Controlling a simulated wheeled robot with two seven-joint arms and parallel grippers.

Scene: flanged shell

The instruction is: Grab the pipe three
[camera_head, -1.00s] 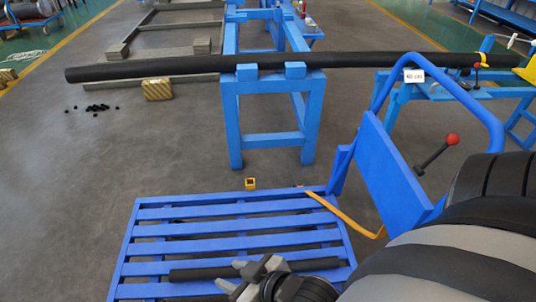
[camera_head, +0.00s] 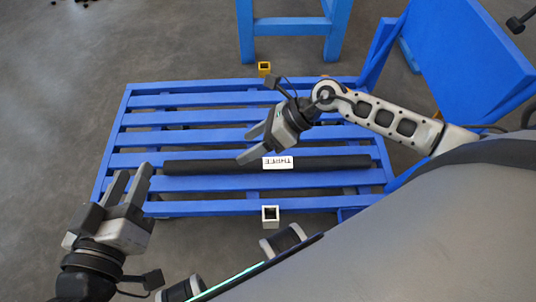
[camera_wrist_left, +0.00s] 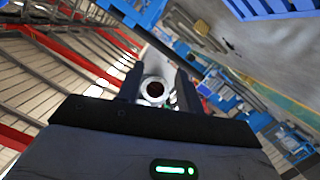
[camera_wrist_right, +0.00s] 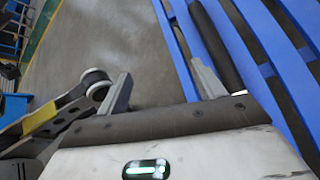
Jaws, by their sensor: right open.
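The pipe labelled THREE (camera_head: 215,167) is a dark rod lying across the blue slatted cart (camera_head: 150,118). Its white label (camera_head: 278,163) reads upside down in the head view. My right gripper (camera_head: 248,143) is open and empty, over the cart near the label, on the pipe's far side; its height above the slats is unclear. In the right wrist view the pipe (camera_wrist_right: 216,45) runs beside one finger, not between the fingers. My left gripper (camera_head: 130,187) has its fingers apart and empty, near the cart's left front corner.
A small yellow square tube (camera_head: 264,68) is by the cart's far edge and a pale one (camera_head: 270,214) by its near edge. A blue upright panel (camera_head: 460,60) stands at the cart's right end. A blue stand (camera_head: 290,27) is behind.

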